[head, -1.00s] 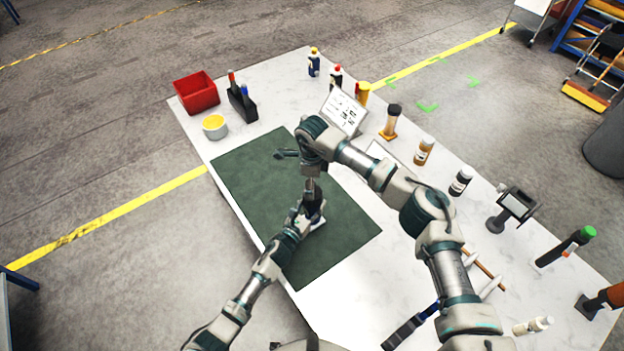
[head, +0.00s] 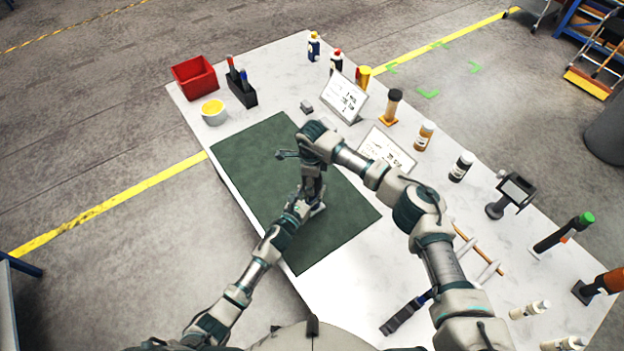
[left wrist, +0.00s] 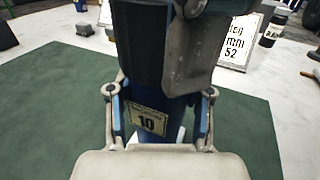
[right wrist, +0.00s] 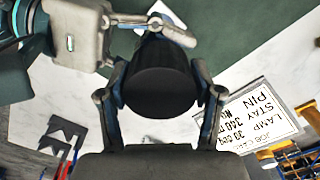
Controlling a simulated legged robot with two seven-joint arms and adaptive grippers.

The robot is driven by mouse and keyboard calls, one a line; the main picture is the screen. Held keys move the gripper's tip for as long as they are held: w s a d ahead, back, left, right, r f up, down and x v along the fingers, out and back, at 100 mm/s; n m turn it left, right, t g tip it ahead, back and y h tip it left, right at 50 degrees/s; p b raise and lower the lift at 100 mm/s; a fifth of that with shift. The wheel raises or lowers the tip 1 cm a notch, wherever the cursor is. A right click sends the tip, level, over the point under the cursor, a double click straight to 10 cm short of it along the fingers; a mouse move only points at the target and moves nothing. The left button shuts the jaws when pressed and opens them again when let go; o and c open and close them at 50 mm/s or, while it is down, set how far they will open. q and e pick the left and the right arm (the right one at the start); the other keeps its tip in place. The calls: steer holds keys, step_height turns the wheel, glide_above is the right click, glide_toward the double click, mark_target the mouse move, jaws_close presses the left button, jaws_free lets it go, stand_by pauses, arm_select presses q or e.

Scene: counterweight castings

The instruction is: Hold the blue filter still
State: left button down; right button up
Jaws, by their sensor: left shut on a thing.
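The blue filter, with a pale label reading 10, stands between the fingers of my left gripper in the left wrist view (left wrist: 168,112). My left gripper (head: 312,206) is shut on its lower body, over the green mat (head: 255,160). A dark cylinder (right wrist: 160,82) fills the space between my right gripper's fingers in the right wrist view; whether it is the filter's top or a separate cap is unclear. My right gripper (right wrist: 160,95) is directly above my left one. Its fingers lie along both sides of the cylinder; firm contact cannot be told. In the head view the filter is mostly hidden.
A red bin (head: 195,78), a yellow-topped tub (head: 213,111) and a black holder (head: 241,90) stand at the far left. Two cards (head: 344,97) (head: 387,149), bottles (head: 424,135) and a stand-mounted device (head: 511,193) line the right side. The mat's left part is clear.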

arm_select(q)
steer(key=shift+d+r, duration=0.1)
steer(key=shift+r, duration=0.05)
arm_select(e)
steer(key=c, duration=0.3)
steer(key=o, duration=1.3)
steer(key=shift+w, duration=0.1)
steer(key=shift+o, duration=0.2)
step_height(320, 180, up, 12)
steer(key=shift+f, duration=0.1)
arm_select(q)
steer(key=shift+c, duration=1.9)
jaws_free()
